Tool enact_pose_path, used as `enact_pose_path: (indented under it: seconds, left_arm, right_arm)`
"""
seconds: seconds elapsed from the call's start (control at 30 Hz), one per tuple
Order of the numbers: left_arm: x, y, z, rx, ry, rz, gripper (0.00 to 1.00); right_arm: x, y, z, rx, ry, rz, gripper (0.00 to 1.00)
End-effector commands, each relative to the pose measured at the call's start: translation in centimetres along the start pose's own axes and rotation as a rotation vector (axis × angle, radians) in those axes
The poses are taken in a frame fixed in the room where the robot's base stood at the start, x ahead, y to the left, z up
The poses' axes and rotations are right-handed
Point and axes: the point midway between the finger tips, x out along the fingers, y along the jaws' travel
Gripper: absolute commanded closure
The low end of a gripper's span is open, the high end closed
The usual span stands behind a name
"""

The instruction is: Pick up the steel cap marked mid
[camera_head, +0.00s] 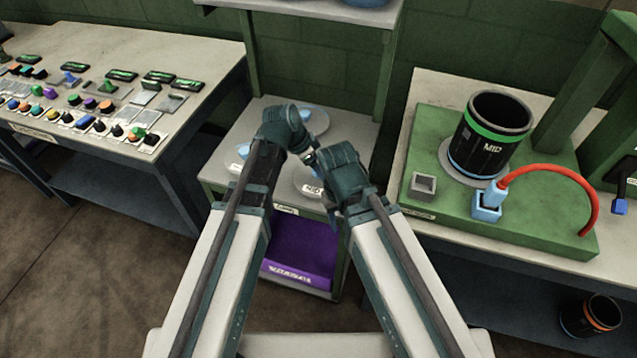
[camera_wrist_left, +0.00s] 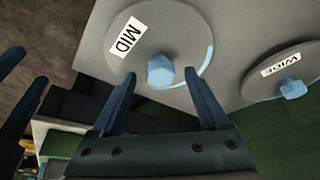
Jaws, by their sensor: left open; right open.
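The steel cap marked MID (camera_wrist_left: 125,50) is a round grey disc lying flat, with a faceted light-blue knob (camera_wrist_left: 161,71) at its middle. In the head view its label shows on the MID cap (camera_head: 313,188), mostly hidden behind my arms. My left gripper (camera_wrist_left: 161,74) is open, its two fingers on either side of the knob in the picture; I cannot tell whether they touch it. My right gripper (camera_head: 334,212) is open and empty beside the cap, near the table's front edge; its fingertips are hard to make out.
The cap marked WIDE (camera_wrist_left: 284,77) lies beside the MID cap. Another cap (camera_head: 238,163) is at the table's left. A control desk (camera_head: 190,50) stands left. At right, a green fixture (camera_head: 425,150) holds a black MID sleeve (camera_head: 490,135). A purple bin (camera_head: 297,250) sits below the table.

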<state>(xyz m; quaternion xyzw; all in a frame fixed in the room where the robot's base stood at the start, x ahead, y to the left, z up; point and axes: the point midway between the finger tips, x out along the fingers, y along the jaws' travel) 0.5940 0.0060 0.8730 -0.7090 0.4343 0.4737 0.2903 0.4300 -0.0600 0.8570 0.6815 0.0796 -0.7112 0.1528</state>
Motion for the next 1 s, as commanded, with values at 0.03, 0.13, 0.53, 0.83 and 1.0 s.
enact_pose_path:
  seconds: [0.03, 0.13, 0.53, 0.83, 1.0]
  left_arm:
    - [1.27, -0.11, 0.18, 0.001, 0.0, 0.0, 0.22]
    - [1.92, -0.1, 0.11, 0.001, 0.0, 0.0, 0.22]
    - [1.78, -0.06, -0.02, 0.0, 0.0, 0.0, 0.47]
    - [1.79, -0.07, -0.01, 0.0, 0.0, 0.0, 1.0]
    - [1.79, -0.07, -0.01, 0.0, 0.0, 0.0, 1.0]
  right_arm:
    - [1.24, -0.12, -0.07, 0.0, 0.0, 0.0, 0.5]
    - [1.81, -0.17, -0.11, 0.0, 0.0, 0.0, 0.5]
    - [1.63, -0.16, -0.1, 0.0, 0.0, 0.0, 0.5]
    - [1.64, -0.16, -0.1, 0.0, 0.0, 0.0, 0.5]
    - [1.64, -0.16, -0.1, 0.0, 0.0, 0.0, 0.5]
